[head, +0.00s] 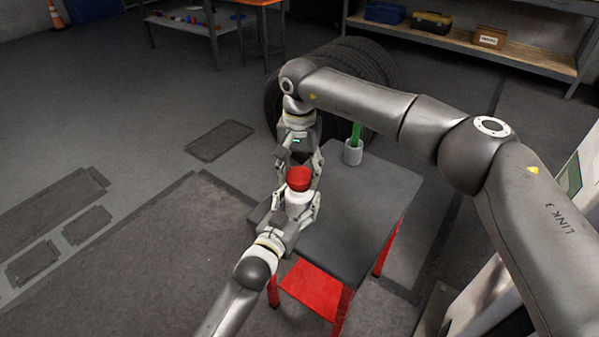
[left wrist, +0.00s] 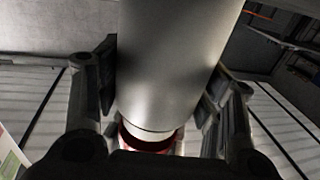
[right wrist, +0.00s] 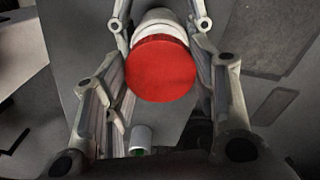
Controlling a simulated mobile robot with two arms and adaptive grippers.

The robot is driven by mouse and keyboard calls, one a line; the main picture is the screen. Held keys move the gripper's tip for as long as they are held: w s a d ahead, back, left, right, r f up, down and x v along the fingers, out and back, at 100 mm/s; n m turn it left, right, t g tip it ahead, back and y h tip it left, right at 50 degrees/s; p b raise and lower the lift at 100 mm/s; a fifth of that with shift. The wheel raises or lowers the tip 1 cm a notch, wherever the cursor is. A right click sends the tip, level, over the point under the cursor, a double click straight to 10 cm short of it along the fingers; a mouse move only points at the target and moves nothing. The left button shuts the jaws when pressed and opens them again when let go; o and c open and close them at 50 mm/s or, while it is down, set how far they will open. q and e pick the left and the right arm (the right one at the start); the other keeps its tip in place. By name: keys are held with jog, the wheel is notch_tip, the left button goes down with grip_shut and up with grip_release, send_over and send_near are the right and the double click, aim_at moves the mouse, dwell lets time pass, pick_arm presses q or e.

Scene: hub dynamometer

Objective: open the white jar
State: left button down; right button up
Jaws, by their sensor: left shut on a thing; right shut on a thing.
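The white jar (head: 299,203) with its red lid (head: 298,178) is at the near left part of the small dark-topped table. My left gripper (head: 296,208) is shut around the white body, which fills much of the left wrist view (left wrist: 170,60). There the red lid (left wrist: 145,142) shows at the jar's far end, with a pale band between lid and body. My right gripper (head: 298,165) comes from the far side and is shut on the red lid, seen face-on in the right wrist view (right wrist: 161,69). The lid is on the jar's end; its thread is hidden.
Stacked tyres (head: 370,65) stand behind. A shelf (head: 480,48) with boxes is at the back right.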

aim_at(300, 175)
jog(key=shift+r, duration=1.85)
pick_arm(q)
jog(key=shift+c, duration=1.5)
grip_release()
